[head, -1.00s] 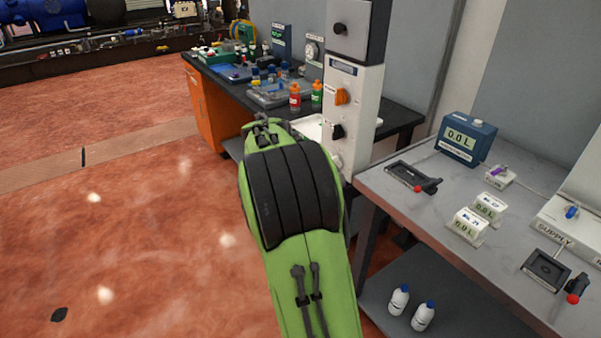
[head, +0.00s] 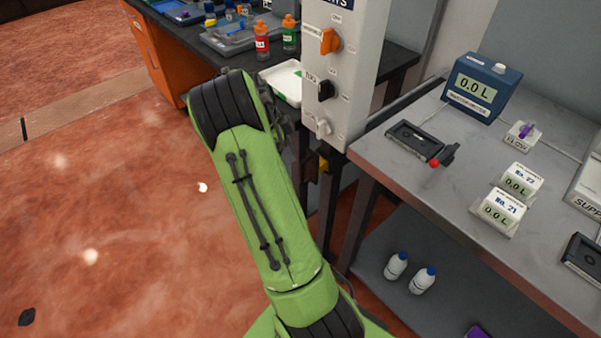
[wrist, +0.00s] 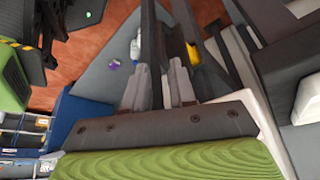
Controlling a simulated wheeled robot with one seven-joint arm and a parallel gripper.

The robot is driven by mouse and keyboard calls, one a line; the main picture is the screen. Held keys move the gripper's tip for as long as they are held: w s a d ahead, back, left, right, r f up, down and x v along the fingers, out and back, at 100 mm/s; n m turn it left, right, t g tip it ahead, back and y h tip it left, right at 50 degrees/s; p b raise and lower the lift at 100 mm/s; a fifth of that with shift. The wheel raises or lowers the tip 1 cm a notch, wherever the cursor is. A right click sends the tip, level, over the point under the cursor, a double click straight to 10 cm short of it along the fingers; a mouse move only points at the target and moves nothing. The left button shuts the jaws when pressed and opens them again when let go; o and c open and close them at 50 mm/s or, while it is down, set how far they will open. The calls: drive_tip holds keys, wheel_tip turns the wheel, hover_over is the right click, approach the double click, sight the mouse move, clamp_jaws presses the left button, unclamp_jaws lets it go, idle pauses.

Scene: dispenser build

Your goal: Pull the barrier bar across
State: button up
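I cannot clearly pick out the barrier bar in either view. In the wrist view, my gripper (wrist: 160,68) has two grey fingers with a narrow gap between them, and they look parted. Dark straight bars run up the picture at and beyond the fingertips; I cannot tell whether one is the barrier bar or a table leg, nor whether a finger touches it. A yellow part (wrist: 193,55) shows just right of the fingers. In the head view, my green arm hides the gripper, and a yellow part (head: 323,165) shows beside the bench legs.
A white control column (head: 341,85) with knobs stands between a dark bench and the grey bench (head: 400,170). The grey bench bears a blue meter (head: 484,88), a black device with a red-tipped handle (head: 420,142) and small readouts. White bottles (head: 396,265) stand on its lower shelf.

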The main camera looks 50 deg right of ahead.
sight(302, 183)
drive_tip(key=b+x, duration=0.3)
drive_tip(key=x, duration=0.7)
drive_tip(key=shift+f, duration=0.4)
clamp_jaws()
drive_tip(key=shift+w+r, duration=0.1)
